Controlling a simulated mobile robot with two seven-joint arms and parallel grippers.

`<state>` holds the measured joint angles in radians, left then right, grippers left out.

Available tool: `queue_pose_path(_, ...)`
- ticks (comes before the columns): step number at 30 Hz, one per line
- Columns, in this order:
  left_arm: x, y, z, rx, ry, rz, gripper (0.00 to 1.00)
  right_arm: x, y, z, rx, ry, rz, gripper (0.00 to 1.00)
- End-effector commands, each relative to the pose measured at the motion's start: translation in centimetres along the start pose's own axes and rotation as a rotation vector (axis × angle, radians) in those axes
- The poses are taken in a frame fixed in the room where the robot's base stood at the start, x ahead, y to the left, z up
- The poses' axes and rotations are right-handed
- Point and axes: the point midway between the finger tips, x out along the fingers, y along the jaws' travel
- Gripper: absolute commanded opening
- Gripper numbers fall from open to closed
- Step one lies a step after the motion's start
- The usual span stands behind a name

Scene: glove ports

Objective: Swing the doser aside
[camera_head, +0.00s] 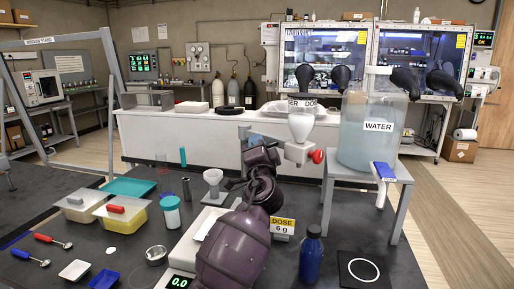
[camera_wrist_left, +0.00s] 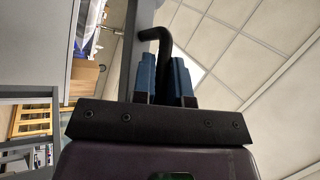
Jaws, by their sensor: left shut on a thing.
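The doser (camera_head: 301,126) is a white hopper with a dark-lettered label and a red knob (camera_head: 317,156). It sits left of the water tank, beyond my left arm. My left gripper (camera_head: 262,152) is at the end of the purple arm, just left of the doser; its fingertips are hard to make out there. In the left wrist view, the blue fingers of my left gripper (camera_wrist_left: 167,82) are shut on a black bent rod (camera_wrist_left: 155,36). Whether this rod belongs to the doser cannot be told. My right gripper is not in view.
A water tank (camera_head: 366,135) stands on a grey stand (camera_head: 398,178) at right. A funnel (camera_head: 213,178) is left of my arm. A blue bottle (camera_head: 311,254), a dose sign (camera_head: 282,228) and a scale display (camera_head: 180,282) are nearer. Tubs (camera_head: 121,222) stand at left.

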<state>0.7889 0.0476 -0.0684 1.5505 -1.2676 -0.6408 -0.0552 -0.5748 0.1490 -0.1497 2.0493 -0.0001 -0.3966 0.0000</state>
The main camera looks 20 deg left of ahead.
Motion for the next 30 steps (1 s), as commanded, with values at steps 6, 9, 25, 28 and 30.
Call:
queue_pose_path(6,0.08,0.02,-0.24,-0.002,0.001,-0.001,0.00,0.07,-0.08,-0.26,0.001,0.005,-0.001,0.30)
queue_pose_path(9,0.09,-0.01,-0.25,-0.002,0.001,-0.002,0.00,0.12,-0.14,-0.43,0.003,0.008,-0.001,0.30)
queue_pose_path(25,0.09,-0.01,-0.15,0.000,0.000,-0.002,0.23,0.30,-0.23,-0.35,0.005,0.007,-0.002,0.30)
queue_pose_path(28,-0.17,0.02,-0.13,0.000,-0.001,-0.002,0.23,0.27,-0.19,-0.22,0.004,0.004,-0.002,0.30)
queue_pose_path(30,-0.70,0.05,-0.13,0.000,0.000,-0.001,0.23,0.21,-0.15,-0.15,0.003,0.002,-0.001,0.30)
